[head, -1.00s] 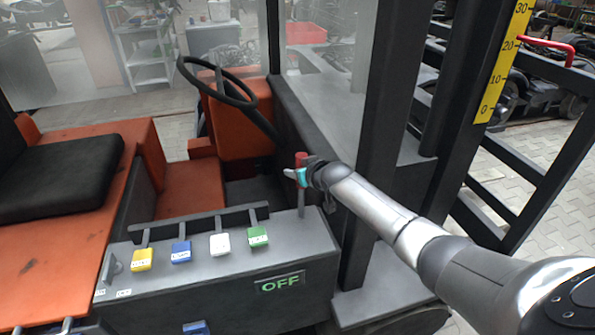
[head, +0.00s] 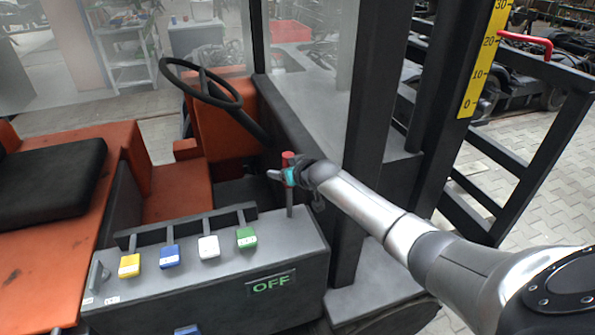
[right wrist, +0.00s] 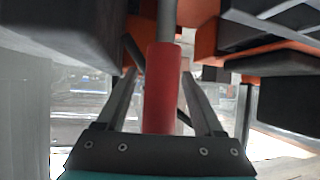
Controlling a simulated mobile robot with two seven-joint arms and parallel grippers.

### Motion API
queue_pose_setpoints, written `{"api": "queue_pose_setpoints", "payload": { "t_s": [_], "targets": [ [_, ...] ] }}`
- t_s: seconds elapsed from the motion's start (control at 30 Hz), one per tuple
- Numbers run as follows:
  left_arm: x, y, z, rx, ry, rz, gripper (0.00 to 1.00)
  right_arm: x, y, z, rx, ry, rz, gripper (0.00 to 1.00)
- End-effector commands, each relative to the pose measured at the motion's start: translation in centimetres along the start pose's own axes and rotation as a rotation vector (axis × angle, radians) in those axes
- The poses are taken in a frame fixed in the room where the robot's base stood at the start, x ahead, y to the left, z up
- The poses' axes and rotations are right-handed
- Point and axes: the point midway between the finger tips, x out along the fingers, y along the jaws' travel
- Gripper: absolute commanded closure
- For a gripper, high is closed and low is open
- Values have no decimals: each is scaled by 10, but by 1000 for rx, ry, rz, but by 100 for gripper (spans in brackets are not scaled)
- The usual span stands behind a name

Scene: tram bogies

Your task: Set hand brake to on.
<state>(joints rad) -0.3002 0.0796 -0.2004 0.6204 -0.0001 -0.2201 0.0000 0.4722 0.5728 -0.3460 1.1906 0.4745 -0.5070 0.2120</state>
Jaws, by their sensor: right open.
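The hand brake is a thin grey lever with a red grip (head: 287,158) at the right end of the grey console (head: 210,275). It stands about upright. A panel on the console's side shows green "OFF" letters (head: 271,283). My right gripper (head: 279,175) is at the red grip, its arm coming from the right. In the right wrist view, the red grip (right wrist: 162,88) lies between the two open fingers, with a gap on each side. My left gripper is not in view.
Yellow (head: 129,265), blue (head: 169,256), white (head: 208,247) and green (head: 246,237) levers line the console. The steering wheel (head: 201,84) is beyond it. A dark post (head: 362,130) stands close to my right arm.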

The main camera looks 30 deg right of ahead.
Motion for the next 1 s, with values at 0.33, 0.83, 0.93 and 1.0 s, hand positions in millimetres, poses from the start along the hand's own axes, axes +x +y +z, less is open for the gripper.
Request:
{"api": "queue_pose_setpoints", "payload": {
  "t_s": [0.33,0.83,0.93,1.0],
  "targets": [
    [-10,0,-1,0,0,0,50,-39,0,0,-1,-1,-1,31],
    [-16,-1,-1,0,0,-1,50,-106,1,0,-1,0,1,31],
    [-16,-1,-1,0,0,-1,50,-119,1,1,-2,-1,1,31],
    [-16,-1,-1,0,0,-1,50,-128,0,0,-2,0,1,31]
  ]
}}
